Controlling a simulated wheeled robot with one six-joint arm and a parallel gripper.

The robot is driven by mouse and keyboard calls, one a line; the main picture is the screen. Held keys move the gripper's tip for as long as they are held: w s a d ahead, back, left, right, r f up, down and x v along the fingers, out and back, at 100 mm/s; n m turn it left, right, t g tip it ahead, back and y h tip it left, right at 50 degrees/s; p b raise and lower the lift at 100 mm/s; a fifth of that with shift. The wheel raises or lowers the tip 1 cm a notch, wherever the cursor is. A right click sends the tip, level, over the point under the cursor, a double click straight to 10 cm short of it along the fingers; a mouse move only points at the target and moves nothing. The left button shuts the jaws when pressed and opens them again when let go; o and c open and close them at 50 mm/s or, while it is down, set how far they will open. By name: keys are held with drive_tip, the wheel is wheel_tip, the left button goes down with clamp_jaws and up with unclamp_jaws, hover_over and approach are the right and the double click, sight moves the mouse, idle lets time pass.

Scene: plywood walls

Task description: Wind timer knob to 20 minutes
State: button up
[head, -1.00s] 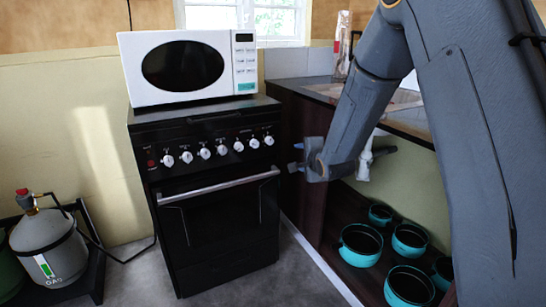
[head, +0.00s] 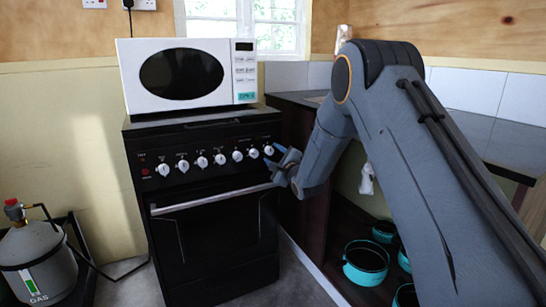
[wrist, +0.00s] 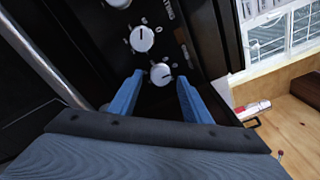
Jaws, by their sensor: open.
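The black stove (head: 210,235) has a row of several white knobs on its front panel. The rightmost knob (head: 269,150) is next to my gripper (head: 281,159). In the wrist view an end knob (wrist: 160,73) shows just beyond and between the blue fingertips of my gripper (wrist: 159,80). The gripper is open, with a finger on either side of the knob and no clear contact. This knob has a dark pointer line and small marks around it, too small to read. I cannot read which knob is labelled as the timer. Another knob (wrist: 142,38) lies beyond it.
A white microwave (head: 188,72) stands on the stove top. The oven handle (head: 213,199) runs below the knobs. A dark counter (head: 300,98) is close on the right, with teal pots (head: 366,262) below. A gas cylinder (head: 38,260) stands at the left.

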drive_tip(key=shift+w+a, duration=0.15)
drive_tip(key=shift+w, duration=0.2)
drive_tip(key=c, duration=1)
drive_tip(key=shift+c, duration=0.2)
